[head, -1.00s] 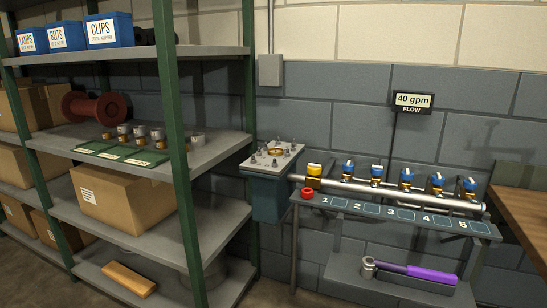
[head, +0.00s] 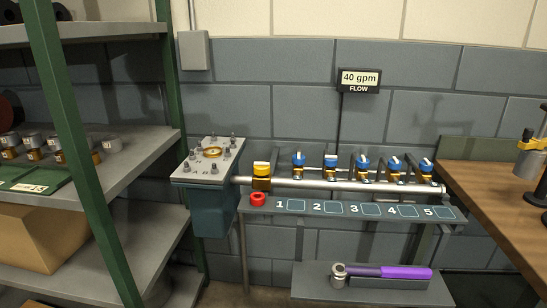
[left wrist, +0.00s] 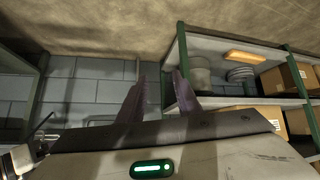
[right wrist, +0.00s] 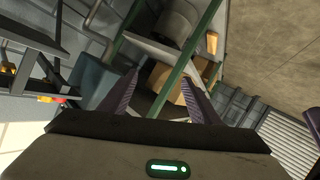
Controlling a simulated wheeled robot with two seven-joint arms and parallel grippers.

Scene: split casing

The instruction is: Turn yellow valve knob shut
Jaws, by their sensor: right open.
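The yellow valve knob (head: 261,166) sits on a brass valve body at the left end of the grey pipe in the head view, beside the grey-topped box. A white bar shows across its top. Neither gripper shows in the head view. My left gripper (left wrist: 158,76) is open and empty in the left wrist view, with shelving beyond it. My right gripper (right wrist: 160,79) is open and empty in the right wrist view, also facing shelving. Both are apart from the yellow knob.
Several blue-knobbed valves (head: 331,160) line the pipe (head: 320,184) above a numbered ledge. A red cap (head: 257,199) sits below the yellow knob. The flow display (head: 359,79) reads 40 gpm. A purple-handled tool (head: 405,273) lies below. Shelving stands left, a wooden bench (head: 480,194) right.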

